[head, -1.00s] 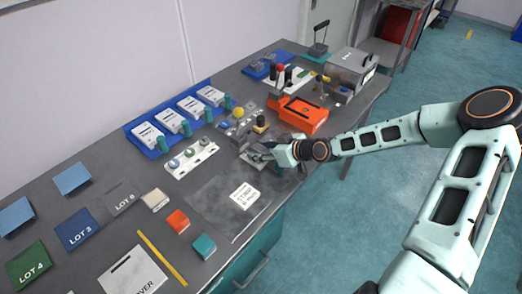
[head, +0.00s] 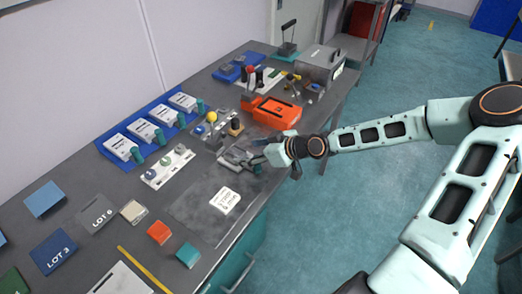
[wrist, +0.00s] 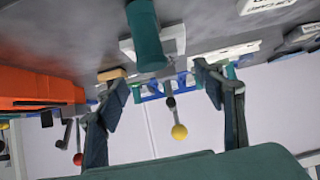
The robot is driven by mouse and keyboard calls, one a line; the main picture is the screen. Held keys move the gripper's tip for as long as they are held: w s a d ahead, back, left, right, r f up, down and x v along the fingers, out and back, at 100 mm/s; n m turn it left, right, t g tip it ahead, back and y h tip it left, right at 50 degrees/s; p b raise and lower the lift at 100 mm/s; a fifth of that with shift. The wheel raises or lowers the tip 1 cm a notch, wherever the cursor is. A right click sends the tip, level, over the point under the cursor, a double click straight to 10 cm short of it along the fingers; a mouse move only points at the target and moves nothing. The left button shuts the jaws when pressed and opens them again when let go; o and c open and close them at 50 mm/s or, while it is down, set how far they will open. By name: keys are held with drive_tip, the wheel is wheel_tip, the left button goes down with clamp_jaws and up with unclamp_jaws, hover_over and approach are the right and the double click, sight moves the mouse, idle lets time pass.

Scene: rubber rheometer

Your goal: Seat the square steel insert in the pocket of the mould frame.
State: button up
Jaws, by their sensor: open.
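A flat grey metal piece (head: 234,156), seemingly the mould frame, lies on the bench just left of my gripper in the head view. In the wrist view a teal cylindrical handle (wrist: 147,42) stands on a pale grey square plate (wrist: 174,38), seemingly the steel insert. Whether that plate sits in the pocket I cannot tell. My gripper (head: 254,160) is at the right side of the grey piece, low over the bench. In the wrist view its two fingers (wrist: 170,92) are wide apart with nothing between their tips; the handle is beyond them.
An orange box (head: 277,112) stands behind my gripper and shows at left in the wrist view (wrist: 40,92). A yellow-knobbed lever (head: 211,118) is behind the grey piece. A white label (head: 225,200) lies in front. A white strip with knobs (head: 167,166) lies left.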

drive_tip(key=shift+v, duration=2.85)
